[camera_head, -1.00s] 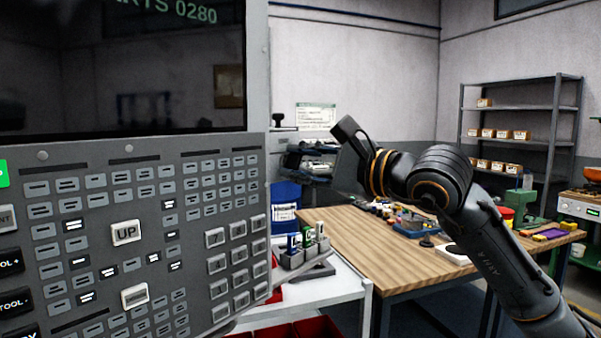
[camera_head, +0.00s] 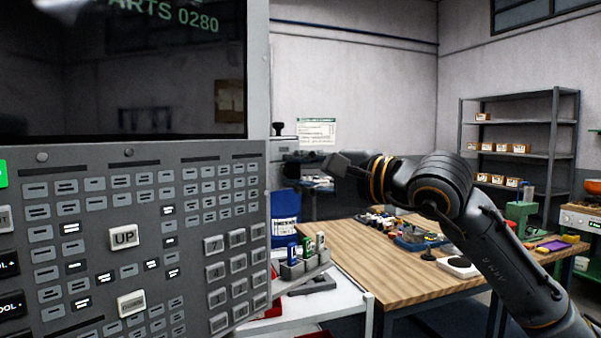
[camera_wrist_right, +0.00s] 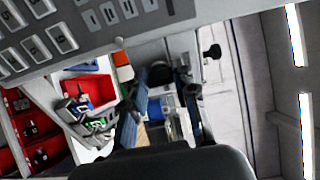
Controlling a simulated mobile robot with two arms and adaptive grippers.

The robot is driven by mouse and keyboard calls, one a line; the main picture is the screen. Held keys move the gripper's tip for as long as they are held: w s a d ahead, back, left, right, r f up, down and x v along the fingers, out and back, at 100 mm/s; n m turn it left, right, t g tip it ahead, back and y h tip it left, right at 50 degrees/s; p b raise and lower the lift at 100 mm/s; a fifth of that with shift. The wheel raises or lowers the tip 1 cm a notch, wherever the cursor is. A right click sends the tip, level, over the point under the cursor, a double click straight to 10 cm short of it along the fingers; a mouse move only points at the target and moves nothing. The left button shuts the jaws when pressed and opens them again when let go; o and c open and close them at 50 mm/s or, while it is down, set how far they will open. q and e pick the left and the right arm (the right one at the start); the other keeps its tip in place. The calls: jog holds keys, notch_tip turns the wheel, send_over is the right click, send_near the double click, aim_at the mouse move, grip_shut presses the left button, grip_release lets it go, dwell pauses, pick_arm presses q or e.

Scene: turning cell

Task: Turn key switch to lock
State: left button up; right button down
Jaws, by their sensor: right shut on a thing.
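The machine's control panel (camera_head: 190,160) fills the left of the head view, with rows of small keys under a dark screen (camera_head: 120,70). I cannot make out the key switch in either view. My right gripper (camera_head: 338,163) is right of the panel, apart from it in the picture and partly hidden by its own wrist. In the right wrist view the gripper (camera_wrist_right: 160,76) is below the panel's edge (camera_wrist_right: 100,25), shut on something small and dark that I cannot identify. My left gripper is not in view.
Right of the panel are a white bench (camera_head: 345,298) with small coloured items in a grey holder (camera_head: 292,270), and a blue bin (camera_head: 284,226). A wooden table (camera_head: 400,275) with scattered tools stands beyond. A shelf rack (camera_head: 552,125) is at the back right.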

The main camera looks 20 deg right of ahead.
jog(key=c, duration=1)
grip_release()
jog(key=shift+c, duration=0.2)
jog(key=v, duration=1.2)
jog(key=shift+a, duration=0.1)
